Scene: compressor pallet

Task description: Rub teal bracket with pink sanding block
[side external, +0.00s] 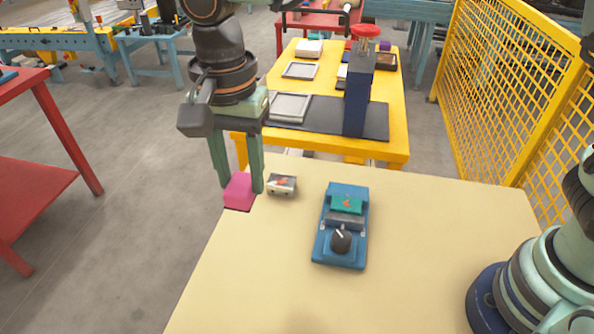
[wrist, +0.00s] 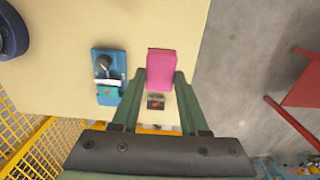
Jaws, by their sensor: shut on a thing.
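My gripper (side external: 241,184) is shut on the pink sanding block (side external: 238,193), near the left edge of the cream table. In the wrist view the block (wrist: 161,70) sits between the two green fingers. I cannot tell for sure whether it touches the table. The teal bracket (side external: 346,204) lies on a blue fixture (side external: 327,246) with a dark knob, to the right of my gripper. In the wrist view the bracket (wrist: 108,96) is left of the block, partly hidden by a pale bar.
A small silver and white box (side external: 282,185) stands just right of the block, between it and the fixture. The cream table (side external: 440,220) is clear around the fixture. A yellow table (side external: 395,150) with trays and a dark blue post (side external: 357,100) stands behind. A yellow mesh fence (side external: 500,80) is at right.

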